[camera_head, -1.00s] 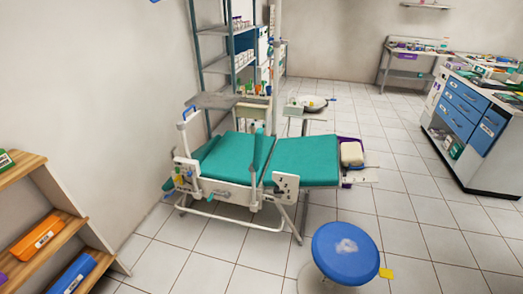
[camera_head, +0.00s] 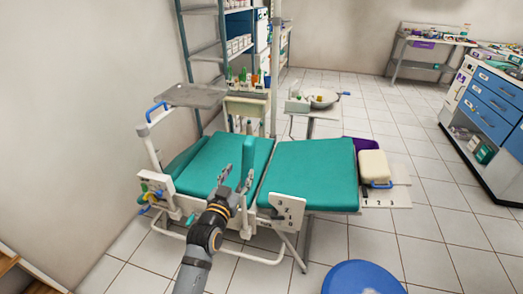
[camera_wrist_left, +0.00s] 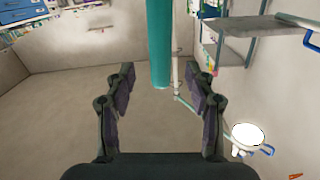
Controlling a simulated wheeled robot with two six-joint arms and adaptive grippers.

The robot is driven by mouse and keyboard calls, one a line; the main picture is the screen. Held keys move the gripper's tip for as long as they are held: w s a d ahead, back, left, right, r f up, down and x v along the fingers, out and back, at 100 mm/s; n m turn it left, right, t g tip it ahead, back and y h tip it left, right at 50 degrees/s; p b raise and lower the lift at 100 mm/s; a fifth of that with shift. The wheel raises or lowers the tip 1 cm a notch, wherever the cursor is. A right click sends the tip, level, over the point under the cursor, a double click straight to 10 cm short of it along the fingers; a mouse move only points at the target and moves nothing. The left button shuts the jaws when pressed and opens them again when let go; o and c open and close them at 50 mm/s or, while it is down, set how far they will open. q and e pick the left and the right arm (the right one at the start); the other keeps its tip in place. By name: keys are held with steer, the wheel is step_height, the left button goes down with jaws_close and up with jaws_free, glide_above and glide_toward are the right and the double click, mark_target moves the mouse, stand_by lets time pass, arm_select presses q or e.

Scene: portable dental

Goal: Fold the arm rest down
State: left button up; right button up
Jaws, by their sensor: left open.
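The dental chair (camera_head: 305,172) has teal cushions on a white frame. A narrow teal padded bar (camera_wrist_left: 160,45), which looks like the raised arm rest, runs upright in the left wrist view, ahead of and between my fingers. My left gripper (camera_head: 236,178) is over the near side of the chair seat, at the raised part. Its two fingers (camera_wrist_left: 161,78) are apart and empty in the wrist view. Contact with the bar cannot be told. My right gripper is out of view.
A grey tray (camera_head: 197,95) with a blue handle stands over the chair's far left end. A numbered white plate (camera_head: 286,212) is on the near side. A blue stool (camera_head: 362,278) is at the front. Shelves (camera_head: 206,52) stand behind.

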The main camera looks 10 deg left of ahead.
mark_target(248, 154)
arm_select(q)
steer(key=w, duration=1)
steer(key=shift+d+r, duration=0.15)
steer(key=shift+r, duration=0.1)
steer(key=shift+c, duration=0.4)
jaws_close()
